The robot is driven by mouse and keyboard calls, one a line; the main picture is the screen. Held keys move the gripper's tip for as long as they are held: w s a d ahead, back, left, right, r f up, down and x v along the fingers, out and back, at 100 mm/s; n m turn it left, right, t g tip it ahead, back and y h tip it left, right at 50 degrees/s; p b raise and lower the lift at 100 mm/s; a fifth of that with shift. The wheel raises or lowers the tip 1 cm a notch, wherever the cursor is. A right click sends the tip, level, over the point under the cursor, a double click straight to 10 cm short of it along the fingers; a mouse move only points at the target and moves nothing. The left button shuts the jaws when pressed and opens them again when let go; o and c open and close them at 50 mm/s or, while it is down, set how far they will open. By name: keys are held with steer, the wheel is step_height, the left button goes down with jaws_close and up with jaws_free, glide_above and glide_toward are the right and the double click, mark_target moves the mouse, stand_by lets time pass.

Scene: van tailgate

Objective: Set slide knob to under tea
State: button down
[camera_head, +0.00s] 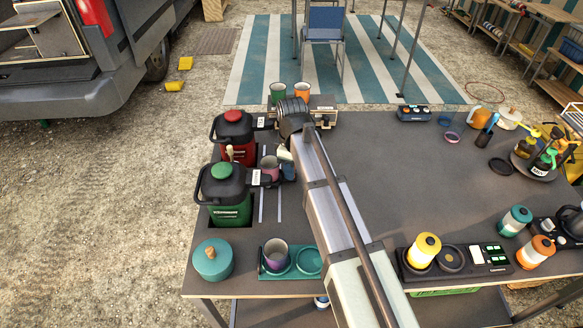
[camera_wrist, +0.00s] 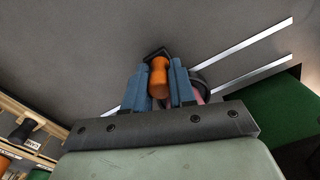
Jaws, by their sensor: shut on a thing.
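My gripper (camera_wrist: 159,88) is shut on an orange knob (camera_wrist: 159,72) in the wrist view, a blue finger on each side of it. A dark piece shows behind the knob, and part of a pinkish cup (camera_wrist: 199,92) shows beside the right finger. In the head view, a mauve cup (camera_head: 269,167) stands between the two jugs' spouts, over two pale rails (camera_head: 279,206) on the table. The red-lidded jug (camera_head: 233,128) is behind, the green-lidded jug (camera_head: 229,195) in front. Their small labels are unreadable, so I cannot tell which holds tea. My arm hides much of the slide.
A rack with a green cup (camera_head: 277,92) and an orange cup (camera_head: 302,91) stands beyond the rails. A teal pot (camera_head: 212,260) and a green tray (camera_head: 277,272) with a cup are at the front left. The table's middle right (camera_head: 400,180) is clear.

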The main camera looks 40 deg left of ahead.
steer(key=w+a, duration=0.5)
steer(key=shift+w+a, duration=0.25)
steer(key=shift+w, duration=0.05)
steer(key=shift+s+d, duration=0.1)
steer(key=c, duration=0.9)
jaws_free()
step_height(320, 180, up, 14)
steer(key=shift+f, duration=0.1)
